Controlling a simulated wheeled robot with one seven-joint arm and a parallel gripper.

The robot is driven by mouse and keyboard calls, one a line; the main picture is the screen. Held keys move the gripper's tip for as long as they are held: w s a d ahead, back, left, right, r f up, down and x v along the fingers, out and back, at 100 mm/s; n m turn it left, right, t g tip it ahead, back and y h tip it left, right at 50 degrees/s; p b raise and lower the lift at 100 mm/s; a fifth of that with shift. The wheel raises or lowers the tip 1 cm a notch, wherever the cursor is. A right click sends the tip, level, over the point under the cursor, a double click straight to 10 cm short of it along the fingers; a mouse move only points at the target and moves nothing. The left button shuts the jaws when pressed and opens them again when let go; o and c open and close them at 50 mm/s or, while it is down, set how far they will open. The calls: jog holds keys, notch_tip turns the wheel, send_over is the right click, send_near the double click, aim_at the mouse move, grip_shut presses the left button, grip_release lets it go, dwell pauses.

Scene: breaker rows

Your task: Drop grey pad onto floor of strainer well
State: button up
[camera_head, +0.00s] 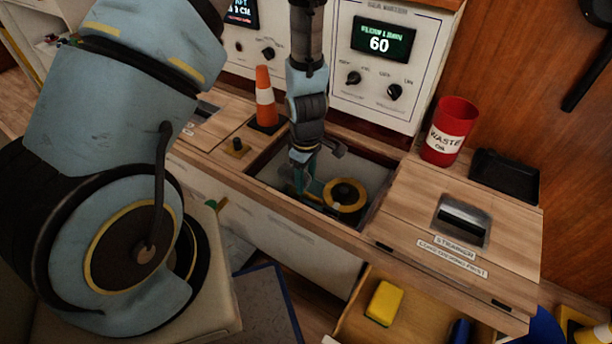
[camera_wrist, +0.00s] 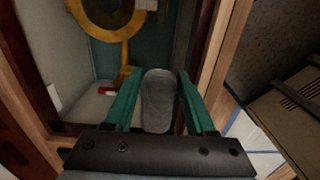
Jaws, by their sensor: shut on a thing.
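The strainer well (camera_head: 375,168) is an open box sunk in the wooden bench in the head view. Its pale wall (camera_wrist: 52,50) and dark green floor show in the wrist view. My gripper (camera_head: 304,184) points down inside the well opening, on its left side. In the wrist view, my gripper's green fingers (camera_wrist: 158,80) are shut on the grey pad (camera_wrist: 157,105), an oblong with rounded ends. The pad is hidden in the head view. I cannot tell its exact height above the floor.
A yellow ring fitting (camera_head: 345,194) sits in the well, right of my gripper. The strainer lid (camera_head: 425,205) lies on the bench to the right. A traffic cone (camera_head: 265,98) stands behind left, a red waste can (camera_head: 449,130) behind right. An open drawer (camera_head: 405,318) holds a yellow block.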

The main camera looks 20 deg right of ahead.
notch_tip(320, 180, down, 7)
jog(key=b, duration=0.4)
jog(key=shift+r, duration=0.2)
jog(key=o, duration=1.3)
jog(key=shift+o, duration=0.6)
jog(key=shift+a, duration=0.1)
jog(key=shift+s, duration=0.1)
notch_tip(320, 180, up, 11)
jog(key=p, duration=0.3)
jog(key=shift+f, duration=0.1)
jog(key=shift+w, duration=0.2)
